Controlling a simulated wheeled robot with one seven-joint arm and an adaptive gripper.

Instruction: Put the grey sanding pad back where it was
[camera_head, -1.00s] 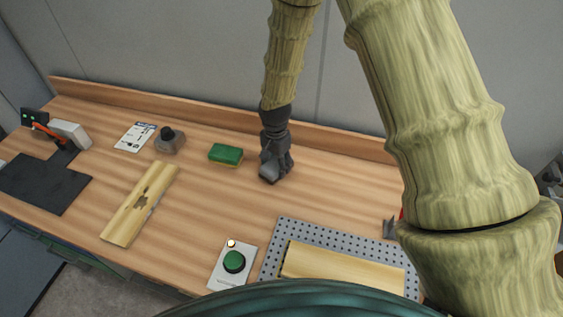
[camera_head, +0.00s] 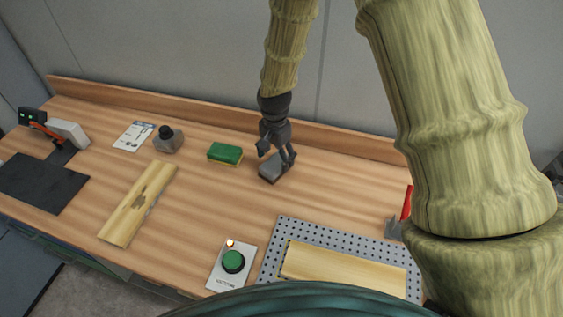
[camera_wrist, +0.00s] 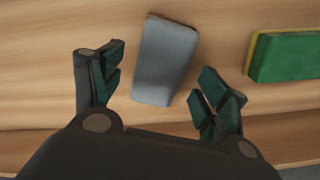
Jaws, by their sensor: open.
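The grey sanding pad (camera_head: 272,171) lies on the wooden bench top, right of the green sponge in the head view. In the wrist view the pad (camera_wrist: 165,62) lies between and beyond my two spread fingers, with bare wood showing on both sides of it. My gripper (camera_head: 276,154) is open and just above the pad; in the wrist view its fingertips (camera_wrist: 158,78) stand apart, neither visibly pressing on the pad. The exact height of the fingers over the bench cannot be told.
A green and yellow sponge (camera_head: 225,153) lies left of the pad. A grey block with a black knob (camera_head: 168,140), a card (camera_head: 133,136) and a stained board (camera_head: 140,205) are farther left. A green button box (camera_head: 233,262) and perforated plate (camera_head: 335,237) are in front. Bench between is clear.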

